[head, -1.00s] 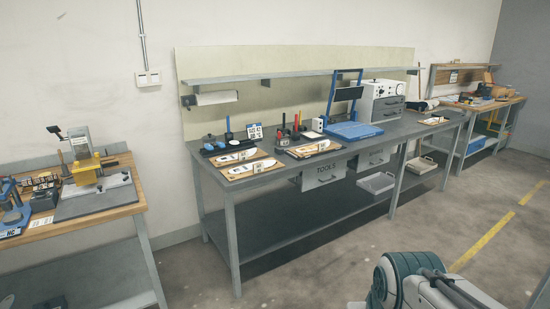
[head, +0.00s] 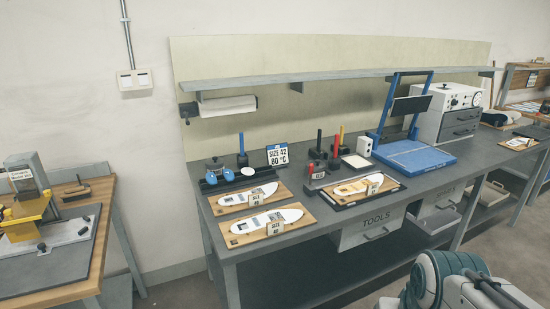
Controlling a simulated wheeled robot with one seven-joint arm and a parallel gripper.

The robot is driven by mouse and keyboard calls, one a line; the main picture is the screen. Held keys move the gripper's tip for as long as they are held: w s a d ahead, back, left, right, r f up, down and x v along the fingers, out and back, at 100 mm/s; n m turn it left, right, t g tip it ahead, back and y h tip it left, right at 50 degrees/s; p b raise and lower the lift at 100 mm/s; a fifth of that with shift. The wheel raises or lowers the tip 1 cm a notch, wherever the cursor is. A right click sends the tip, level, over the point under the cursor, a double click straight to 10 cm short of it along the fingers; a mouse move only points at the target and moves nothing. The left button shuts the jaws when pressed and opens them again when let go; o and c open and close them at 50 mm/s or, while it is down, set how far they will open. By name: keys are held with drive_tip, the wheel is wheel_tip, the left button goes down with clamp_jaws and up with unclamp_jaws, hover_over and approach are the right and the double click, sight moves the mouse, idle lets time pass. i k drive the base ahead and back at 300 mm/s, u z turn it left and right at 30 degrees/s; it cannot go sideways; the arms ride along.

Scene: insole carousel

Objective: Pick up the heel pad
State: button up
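I cannot single out a heel pad; the small parts on the bench are too small to tell. White insoles lie on wooden boards on the grey bench: a rear-left insole (head: 240,197), a front-left insole (head: 262,222) and a right insole (head: 352,187) with tan on it. Small label cards stand on the boards. A black holder (head: 224,184) with blue and pale round items sits behind the left boards. My gripper is out of view; only a teal and white part of my arm shows at the lower right.
A size 42, 80 °C sign (head: 277,155), several upright tools and a blue press (head: 415,158) stand toward the bench back. A white oven-like box (head: 450,112) is at the right. A wooden bench with a yellow clamp device (head: 30,212) is at the left. A shelf (head: 330,82) overhangs.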

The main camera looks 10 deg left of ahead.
sight(246, 171)
drive_tip(key=i, duration=1.4)
drive_tip(key=u, duration=1.45)
drive_tip(key=i, duration=0.5)
drive_tip(key=u, duration=0.05)
